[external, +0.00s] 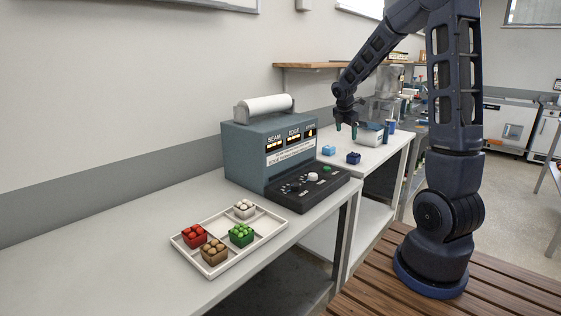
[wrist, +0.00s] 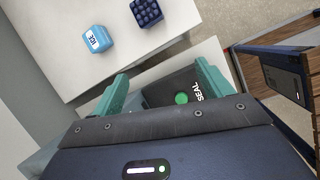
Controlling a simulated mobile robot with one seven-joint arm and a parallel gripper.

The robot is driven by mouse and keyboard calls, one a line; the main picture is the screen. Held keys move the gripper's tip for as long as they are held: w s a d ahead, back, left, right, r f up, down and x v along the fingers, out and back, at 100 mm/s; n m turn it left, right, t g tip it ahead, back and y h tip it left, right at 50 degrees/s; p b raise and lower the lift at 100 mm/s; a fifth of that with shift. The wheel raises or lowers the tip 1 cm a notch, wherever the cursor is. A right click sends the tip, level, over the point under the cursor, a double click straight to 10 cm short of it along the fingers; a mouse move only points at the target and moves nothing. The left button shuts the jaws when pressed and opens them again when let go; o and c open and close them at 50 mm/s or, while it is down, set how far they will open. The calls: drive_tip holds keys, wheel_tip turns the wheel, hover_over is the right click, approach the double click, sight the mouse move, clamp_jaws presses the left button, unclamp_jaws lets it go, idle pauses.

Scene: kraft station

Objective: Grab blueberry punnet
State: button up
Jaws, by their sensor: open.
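The blueberry punnet, a small dark blue box with round berries on top, stands on the far white table in the external view (external: 353,158). In the wrist view the blueberry punnet (wrist: 146,12) is at the top, beyond my fingertips. My gripper (external: 346,130) hangs above the far table, apart from the punnet. In the wrist view my gripper (wrist: 160,82) has its two teal fingers spread wide with nothing held between them. Below and beyond the fingers the green button and part of the sealing machine show.
A light blue ICE box (wrist: 98,40) sits beside the punnet. The grey sealing machine (external: 262,150) stands on the near table. A white tray (external: 265,225) there holds several punnets of other produce.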

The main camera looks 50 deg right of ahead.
sight(354, 154)
drive_tip(key=d+f+n, duration=0.1)
drive_tip(key=d+f, duration=0.2)
drive_tip(key=f, duration=0.1)
drive_tip(key=d+f+n, duration=0.1)
drive_tip(key=d+f, duration=0.3)
drive_tip(key=d+f+n+g, duration=0.1)
drive_tip(key=d+f, duration=0.2)
drive_tip(key=f, duration=0.1)
drive_tip(key=shift+w+d, duration=0.4)
drive_tip(key=shift+d+x, duration=0.2)
drive_tip(key=shift+x, duration=1.05)
drive_tip(key=shift+d+x, duration=0.15)
drive_tip(key=shift+x, duration=1.1)
drive_tip(key=shift+w+r, duration=0.1)
drive_tip(key=shift+w, duration=0.1)
drive_tip(key=c, duration=1.1)
